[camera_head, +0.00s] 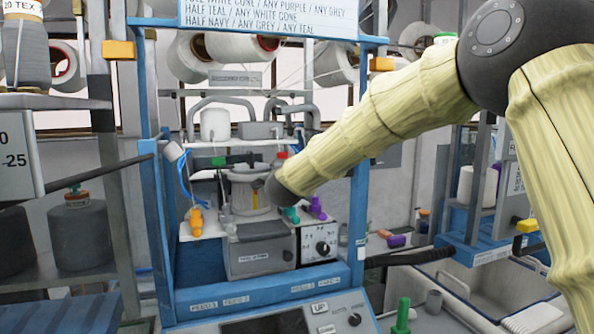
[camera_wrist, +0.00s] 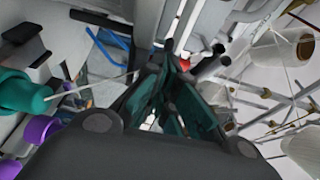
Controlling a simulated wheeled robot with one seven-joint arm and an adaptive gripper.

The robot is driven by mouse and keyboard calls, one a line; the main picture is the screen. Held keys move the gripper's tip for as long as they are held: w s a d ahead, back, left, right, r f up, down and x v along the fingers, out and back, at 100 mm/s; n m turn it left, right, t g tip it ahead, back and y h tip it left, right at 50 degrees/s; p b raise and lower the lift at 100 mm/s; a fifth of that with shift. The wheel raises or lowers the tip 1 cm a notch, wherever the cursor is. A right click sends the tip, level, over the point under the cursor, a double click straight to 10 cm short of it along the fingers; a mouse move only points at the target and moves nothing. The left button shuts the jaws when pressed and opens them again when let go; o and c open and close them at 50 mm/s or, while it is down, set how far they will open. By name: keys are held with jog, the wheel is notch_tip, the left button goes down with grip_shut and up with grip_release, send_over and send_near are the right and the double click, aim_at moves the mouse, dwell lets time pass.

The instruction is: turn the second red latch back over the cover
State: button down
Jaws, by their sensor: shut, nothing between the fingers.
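One small red part (camera_head: 282,156) shows at the right of the machine head, just above my arm's end. I cannot tell which is the second latch or how either is turned. The pale round body (camera_head: 250,193) between them is partly covered by my wrist; I cannot tell whether it is the cover. My gripper (camera_wrist: 168,48) is shut and empty in the wrist view, its dark green fingers together among grey metal parts. In the head view my arm hides the fingers.
A blue frame (camera_head: 152,210) surrounds the machine. Orange (camera_head: 196,220), teal (camera_head: 290,214) and purple (camera_head: 317,207) pieces stand close around the head. A grey box (camera_head: 258,258) and a dial panel (camera_head: 320,245) sit below. White cones (camera_wrist: 280,48) show at the right in the wrist view.

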jog(key=shift+a+b, duration=0.3)
dwell(0.6)
